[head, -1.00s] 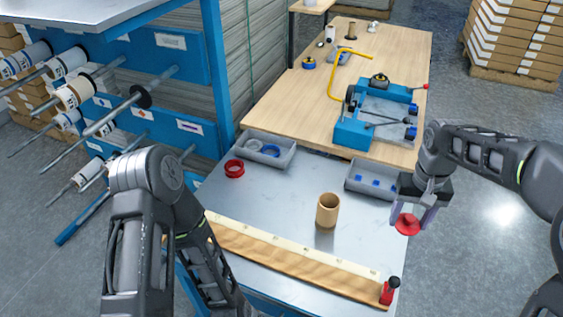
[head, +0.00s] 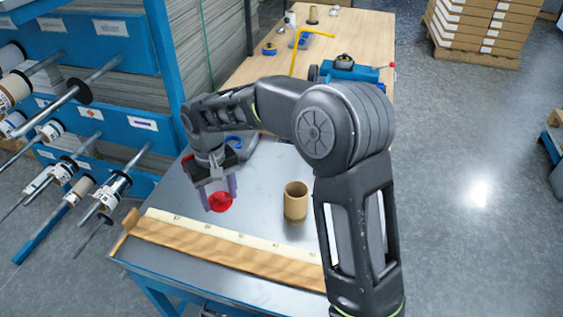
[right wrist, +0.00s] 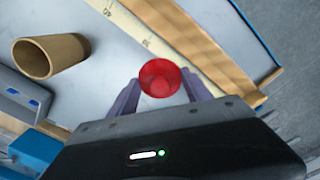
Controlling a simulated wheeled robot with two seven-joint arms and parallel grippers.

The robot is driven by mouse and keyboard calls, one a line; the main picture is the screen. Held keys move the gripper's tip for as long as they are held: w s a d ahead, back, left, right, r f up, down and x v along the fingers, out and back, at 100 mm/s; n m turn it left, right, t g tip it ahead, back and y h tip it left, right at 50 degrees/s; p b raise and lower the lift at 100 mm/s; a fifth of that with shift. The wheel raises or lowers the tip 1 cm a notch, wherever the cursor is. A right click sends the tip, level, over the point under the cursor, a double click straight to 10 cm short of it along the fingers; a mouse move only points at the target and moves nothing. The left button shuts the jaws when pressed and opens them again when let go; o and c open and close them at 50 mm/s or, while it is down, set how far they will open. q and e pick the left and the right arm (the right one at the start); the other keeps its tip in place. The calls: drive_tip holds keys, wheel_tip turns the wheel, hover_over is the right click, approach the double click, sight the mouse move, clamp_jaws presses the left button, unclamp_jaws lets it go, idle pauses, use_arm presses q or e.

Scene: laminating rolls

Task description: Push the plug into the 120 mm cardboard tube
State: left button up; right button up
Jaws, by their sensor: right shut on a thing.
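The brown cardboard tube (head: 296,204) stands upright on the grey metal tabletop with its open end up; it also shows in the right wrist view (right wrist: 52,57). My right gripper (head: 214,194) is left of the tube in the head view, its fingers pointing down. It is shut on the red round plug (head: 221,202), which shows between its fingertips in the right wrist view (right wrist: 160,78). The plug is clear of the tube. My left gripper is out of view.
A wooden strip with a pale scale (head: 230,242) runs along the table's front edge. My right arm crosses above the tabletop and hides part of it. Blue racks with rolls on rods (head: 105,200) stand at left. A blue device (head: 350,70) is on the wooden bench behind.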

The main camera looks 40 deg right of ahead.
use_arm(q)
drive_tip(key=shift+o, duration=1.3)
use_arm(e)
drive_tip(key=shift+d+r, duration=0.1)
drive_tip(key=shift+d, duration=0.1)
use_arm(q)
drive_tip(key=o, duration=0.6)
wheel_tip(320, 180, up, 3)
drive_tip(key=p, duration=0.3)
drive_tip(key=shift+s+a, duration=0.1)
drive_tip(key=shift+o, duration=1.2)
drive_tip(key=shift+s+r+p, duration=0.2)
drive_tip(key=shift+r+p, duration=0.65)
drive_tip(key=shift+p, duration=0.35)
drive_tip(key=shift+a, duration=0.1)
use_arm(e)
drive_tip(key=s+d+r+m, duration=0.3)
drive_tip(key=d+r+m, duration=0.1)
drive_tip(key=d, duration=0.5)
drive_tip(key=s+d+r+m, duration=0.3)
drive_tip(key=s+d+r, duration=0.1)
drive_tip(key=d, duration=0.5)
drive_tip(key=shift+s+r+m, duration=0.2)
drive_tip(key=shift+r+m, duration=0.05)
drive_tip(key=shift+m, duration=0.15)
